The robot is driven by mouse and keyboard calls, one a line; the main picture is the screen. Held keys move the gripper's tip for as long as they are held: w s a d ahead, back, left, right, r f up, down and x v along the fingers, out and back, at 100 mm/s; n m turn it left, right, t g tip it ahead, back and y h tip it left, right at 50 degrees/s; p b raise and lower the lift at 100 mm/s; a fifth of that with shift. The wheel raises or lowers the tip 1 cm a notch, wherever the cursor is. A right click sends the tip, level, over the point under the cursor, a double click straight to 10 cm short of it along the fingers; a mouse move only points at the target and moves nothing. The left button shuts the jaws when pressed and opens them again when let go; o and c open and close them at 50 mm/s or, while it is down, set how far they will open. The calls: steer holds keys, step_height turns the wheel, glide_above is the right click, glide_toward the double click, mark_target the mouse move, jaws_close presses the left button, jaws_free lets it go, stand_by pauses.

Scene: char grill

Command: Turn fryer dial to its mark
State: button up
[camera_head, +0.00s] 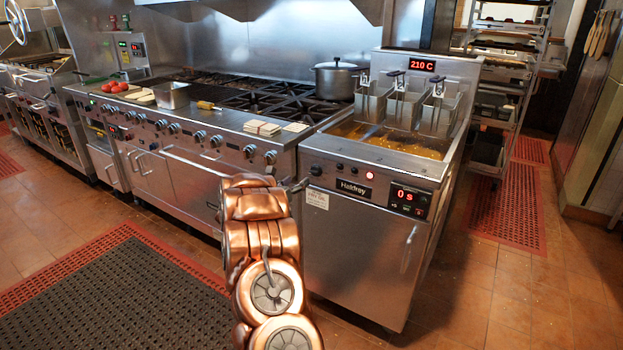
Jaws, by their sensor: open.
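The fryer (350,240) is a steel cabinet right of centre, with an oil vat on top. Its dial (316,170) is a small black knob at the left end of the front panel. The dial's pointer and mark are too small to make out. My gripper (299,186) shows as small dark fingers at the end of my copper arm, open, just left of and slightly below the dial in the picture. I cannot tell whether it touches the fryer. My arm hides part of the gripper.
A red-lit button (370,175) and a timer (409,200) reading 0 s are on the fryer panel. A display (422,65) reads 210 C. Fry baskets (405,105) stand over the vat. The range (200,140) adjoins at left. Floor in front is clear, with a mat (120,290).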

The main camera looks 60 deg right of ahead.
mark_target(312, 174)
steer(key=shift+m, duration=0.3)
steer(key=shift+s+d+f+p, duration=0.15)
steer(key=shift+d+p, duration=0.1)
steer(key=shift+d, duration=1.15)
steer(key=shift+s+d+r+p, duration=0.1)
steer(key=shift+d+p, duration=0.2)
steer(key=shift+d, duration=1.1)
steer(key=shift+s+d+f+p, duration=0.15)
steer(key=shift+d+p, duration=0.1)
steer(key=shift+d, duration=1.15)
steer(key=shift+g, duration=0.3)
steer(key=shift+c, duration=0.3)
steer(key=c, duration=1.1)
steer(key=shift+o, duration=0.2)
steer(key=shift+f+b, duration=0.2)
steer(key=shift+b, duration=0.75)
